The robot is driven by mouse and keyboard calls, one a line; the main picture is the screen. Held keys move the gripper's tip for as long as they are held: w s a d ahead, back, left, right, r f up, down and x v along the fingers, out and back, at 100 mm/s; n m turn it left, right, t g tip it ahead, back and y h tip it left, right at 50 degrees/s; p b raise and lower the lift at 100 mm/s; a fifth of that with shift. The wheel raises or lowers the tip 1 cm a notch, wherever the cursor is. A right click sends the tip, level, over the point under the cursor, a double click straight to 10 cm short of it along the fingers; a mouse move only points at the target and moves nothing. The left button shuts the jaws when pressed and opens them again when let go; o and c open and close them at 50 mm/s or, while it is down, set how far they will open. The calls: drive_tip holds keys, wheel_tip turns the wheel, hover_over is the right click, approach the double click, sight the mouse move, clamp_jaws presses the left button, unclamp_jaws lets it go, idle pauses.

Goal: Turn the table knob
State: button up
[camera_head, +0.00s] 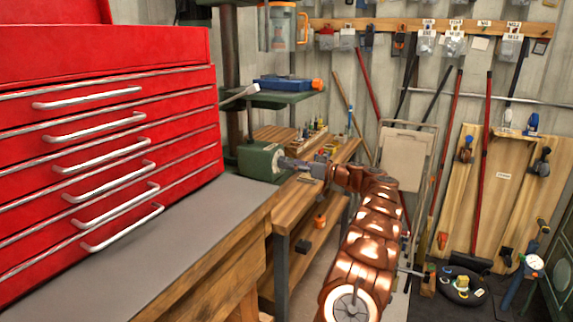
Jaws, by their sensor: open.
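A green block-shaped machine part (258,163) sits at the back end of the grey bench top, below the green drill-press table (283,99). My gripper (287,163), at the end of my copper-coloured arm, is close to the right side of this green part. The gripper is open, and I see nothing held in it. It is small here, so I cannot tell whether it touches the green part. I cannot make out the table knob clearly. A light-coloured lever or handle (241,95) sticks out at the left of the drill-press table.
A red tool chest (110,150) stands on the grey bench top (185,235) at the left. A wooden workbench (335,160) with small items stands behind my gripper. Long-handled tools and a folded chair (403,155) stand along the back wall.

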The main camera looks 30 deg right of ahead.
drive_tip(key=x, duration=0.3)
drive_tip(key=shift+c, duration=0.4)
drive_tip(key=c, duration=1.1)
drive_tip(key=shift+o, duration=0.2)
